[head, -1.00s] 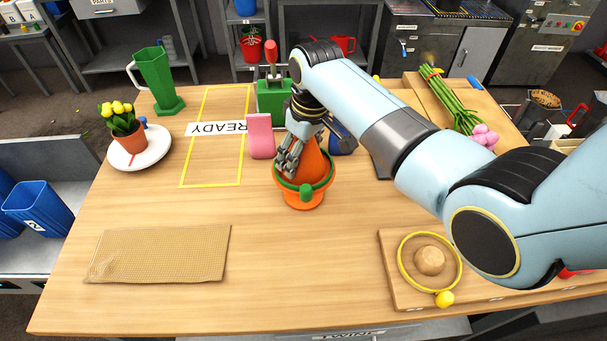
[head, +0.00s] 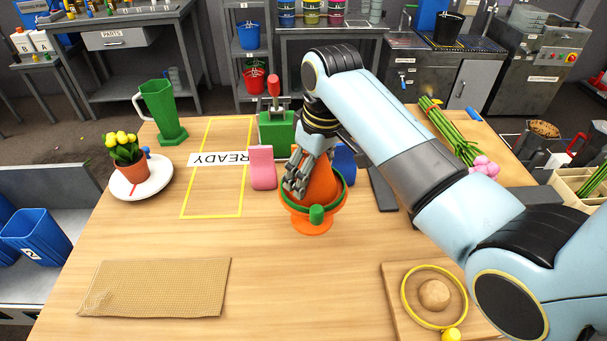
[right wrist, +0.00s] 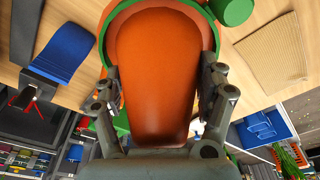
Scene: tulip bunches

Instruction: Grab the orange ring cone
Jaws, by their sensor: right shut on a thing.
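The orange ring cone (head: 320,183) is near the middle of the wooden table, upright, with its wide foot (head: 313,226) below. A green ring (head: 345,190) with a green ball (head: 316,214) lies around its lower part. My right gripper (head: 297,177) is shut on the cone from above. In the right wrist view the cone (right wrist: 155,75) fills the space between my two fingers (right wrist: 160,95), with the green ring (right wrist: 213,28) beyond. I cannot tell clearly whether the foot touches the table. My left gripper is out of view.
A pink block (head: 263,168) and a green stand with red handle (head: 277,128) are close behind the cone. A yellow ring (head: 405,310) lies on a wooden board (head: 393,283) at front right. A tan mat (head: 155,287) lies front left. The table's front middle is clear.

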